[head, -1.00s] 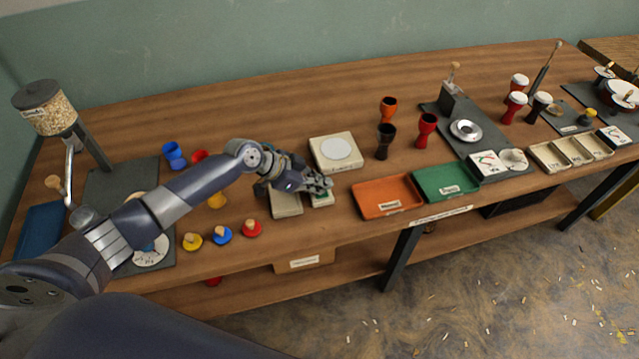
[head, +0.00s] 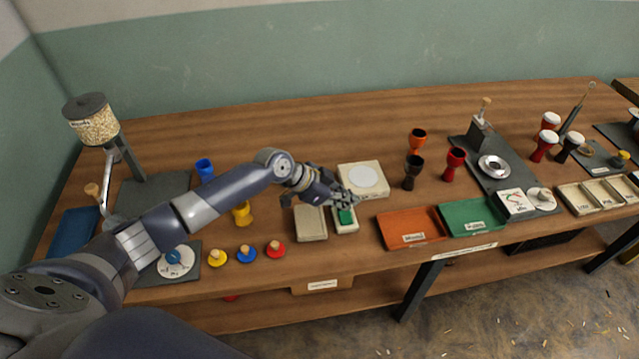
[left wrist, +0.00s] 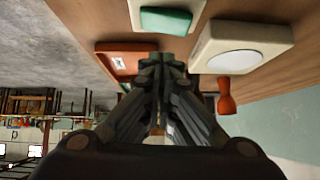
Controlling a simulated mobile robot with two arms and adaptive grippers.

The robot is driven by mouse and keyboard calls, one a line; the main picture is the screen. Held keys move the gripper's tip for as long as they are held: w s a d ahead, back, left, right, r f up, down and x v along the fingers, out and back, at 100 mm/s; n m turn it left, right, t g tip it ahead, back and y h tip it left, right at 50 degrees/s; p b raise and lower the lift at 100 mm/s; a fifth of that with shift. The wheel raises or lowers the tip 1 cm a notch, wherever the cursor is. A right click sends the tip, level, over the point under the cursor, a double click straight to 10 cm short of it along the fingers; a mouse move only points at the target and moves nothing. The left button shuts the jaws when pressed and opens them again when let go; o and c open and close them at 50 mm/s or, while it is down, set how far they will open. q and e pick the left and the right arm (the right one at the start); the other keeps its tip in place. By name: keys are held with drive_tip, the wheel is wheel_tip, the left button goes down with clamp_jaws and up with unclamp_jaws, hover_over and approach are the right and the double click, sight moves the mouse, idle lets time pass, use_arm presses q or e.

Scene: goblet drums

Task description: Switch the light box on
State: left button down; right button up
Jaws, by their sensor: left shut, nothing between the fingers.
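The light box (head: 364,179) is a cream square box with a round white disc on top, in the middle of the bench. I cannot tell whether it is lit. It also shows in the left wrist view (left wrist: 240,50). In front of it is a small cream box with a green button (head: 346,216), which shows in the left wrist view too (left wrist: 166,21). My left gripper (head: 347,201) is shut and empty, just behind the green button and close to the light box's front left corner. In the left wrist view, its fingertips (left wrist: 162,62) lie just below the button's box. My right gripper is not in view.
A plain cream block (head: 311,223) stands left of the button box. An orange tray (head: 411,229) and a green tray (head: 472,217) lie to the right. Goblet drums, including an orange one (head: 417,139), stand right of the light box. Coloured knobbed pieces (head: 246,252) line the front left.

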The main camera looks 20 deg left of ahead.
use_arm(q)
drive_tip(key=d+b+v, duration=0.1)
drive_tip(key=b+v, duration=0.1)
drive_tip(key=v, duration=0.8)
drive_tip(key=shift+s+a+r+b, duration=0.2)
drive_tip(key=shift+s+r+b, duration=0.1)
drive_tip(key=shift+s+r, duration=0.15)
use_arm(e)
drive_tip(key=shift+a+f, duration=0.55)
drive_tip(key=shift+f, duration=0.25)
use_arm(q)
drive_tip(key=shift+f, duration=0.1)
